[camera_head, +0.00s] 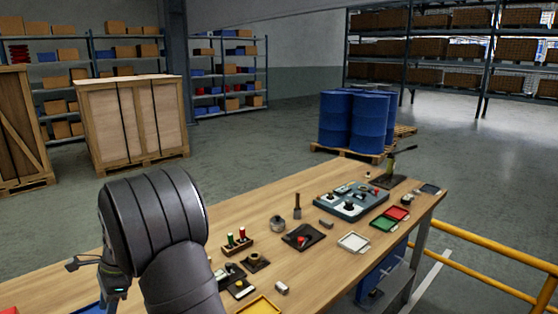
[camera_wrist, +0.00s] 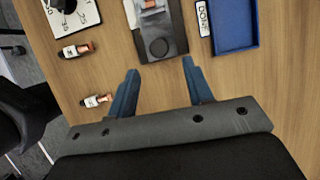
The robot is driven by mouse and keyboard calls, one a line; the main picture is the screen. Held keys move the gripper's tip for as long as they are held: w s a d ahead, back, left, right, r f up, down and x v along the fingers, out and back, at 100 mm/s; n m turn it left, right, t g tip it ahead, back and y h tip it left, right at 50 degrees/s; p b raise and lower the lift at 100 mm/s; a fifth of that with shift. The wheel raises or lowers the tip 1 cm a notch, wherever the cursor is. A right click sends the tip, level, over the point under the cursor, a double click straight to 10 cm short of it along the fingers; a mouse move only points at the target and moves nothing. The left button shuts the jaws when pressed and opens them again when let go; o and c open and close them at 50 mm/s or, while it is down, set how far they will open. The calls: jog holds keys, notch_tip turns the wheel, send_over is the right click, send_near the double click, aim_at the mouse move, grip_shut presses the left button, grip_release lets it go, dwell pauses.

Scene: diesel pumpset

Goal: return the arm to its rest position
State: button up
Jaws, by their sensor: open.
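My gripper (camera_wrist: 158,88) shows in the wrist view with its two blue fingers spread apart. It is open and nothing is between the fingertips. It hangs above the wooden table, just short of a dark grey plate (camera_wrist: 160,28) with a ring and a copper-coloured part on it. In the head view my dark arm stands at the lower left, over the left part of the wooden table (camera_head: 277,205). The fingers cannot be made out clearly in that view.
Two small labelled bottles (camera_wrist: 76,50) (camera_wrist: 96,100) lie left of the gripper; a blue tray (camera_wrist: 233,25) lies right. In the head view, a teal panel (camera_head: 352,200), green tray (camera_head: 384,223) and lever stand (camera_head: 388,180) occupy the table's far end. Yellow rails (camera_head: 480,240) run beside it.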

jog(key=x, duration=0.5)
jog(key=shift+s+f, duration=0.1)
jog(key=shift+f, duration=0.15)
jog(key=s+a, duration=0.7)
jog(key=shift+s+a+r, duration=0.15)
jog(key=shift+a+r, duration=0.05)
jog(key=shift+r, duration=0.05)
jog(key=v, duration=1.7)
jog(key=s+d+r+n+t, duration=0.1)
jog(key=s+r+n+t, duration=0.1)
jog(key=s+r+n, duration=0.4)
jog(key=shift+s+d+r+n, duration=0.2)
jog(key=shift+s+n, duration=0.25)
jog(key=shift+n, duration=1.55)
jog(key=shift+o, duration=0.4)
jog(key=shift+a, duration=0.1)
